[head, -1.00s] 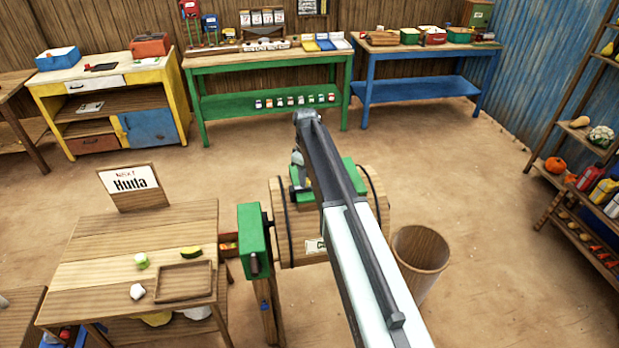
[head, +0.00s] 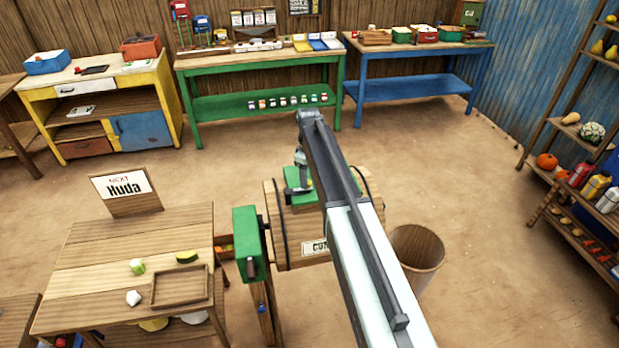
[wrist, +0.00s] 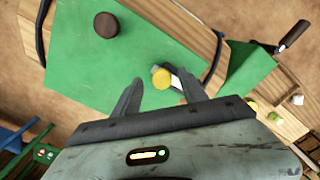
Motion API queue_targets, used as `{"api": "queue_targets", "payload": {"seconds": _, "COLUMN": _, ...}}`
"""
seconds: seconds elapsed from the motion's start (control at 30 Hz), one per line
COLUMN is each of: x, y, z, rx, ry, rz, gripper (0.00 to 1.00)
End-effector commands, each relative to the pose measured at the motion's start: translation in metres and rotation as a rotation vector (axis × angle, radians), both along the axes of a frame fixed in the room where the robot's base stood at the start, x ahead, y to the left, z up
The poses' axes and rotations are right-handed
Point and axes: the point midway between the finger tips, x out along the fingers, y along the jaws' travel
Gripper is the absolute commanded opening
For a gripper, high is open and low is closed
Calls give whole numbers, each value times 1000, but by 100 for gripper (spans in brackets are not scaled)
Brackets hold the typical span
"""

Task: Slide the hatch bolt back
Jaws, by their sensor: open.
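The wooden drum (head: 285,228) has a green hatch (head: 297,202), which my arm partly hides in the head view. In the wrist view the green hatch (wrist: 95,70) fills much of the picture, with a round brown knob (wrist: 106,25) near its top. A yellow-topped bolt knob (wrist: 161,78) sits by the hatch's right edge, with a pale metal piece beside it. My gripper (wrist: 161,90) is open, one finger on each side of the yellow knob. I cannot tell whether either finger touches it. The gripper tips are hard to make out in the head view.
A green crank box (head: 250,243) stands at the drum's left end. A wooden table (head: 110,245) with a tray and small pieces is further left. A wooden bin (head: 416,250) stands right of the drum. Benches line the back wall; the floor between is clear.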

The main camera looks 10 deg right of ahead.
Motion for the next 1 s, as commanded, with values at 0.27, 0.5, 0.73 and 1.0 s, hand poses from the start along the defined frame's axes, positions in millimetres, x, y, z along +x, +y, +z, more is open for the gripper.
{"api": "queue_targets", "payload": {"seconds": 0.27, "x": 0, "y": 0, "z": 57, "rx": -1, "ry": 0, "rz": -1, "gripper": 50}}
{"api": "queue_targets", "payload": {"seconds": 0.5, "x": 0, "y": 0, "z": 71, "rx": -3, "ry": 0, "rz": -2, "gripper": 50}}
{"api": "queue_targets", "payload": {"seconds": 0.73, "x": 0, "y": 0, "z": 69, "rx": -3, "ry": 0, "rz": -2, "gripper": 50}}
{"api": "queue_targets", "payload": {"seconds": 1.0, "x": 0, "y": -3, "z": 49, "rx": -3, "ry": 0, "rz": -6, "gripper": 50}}
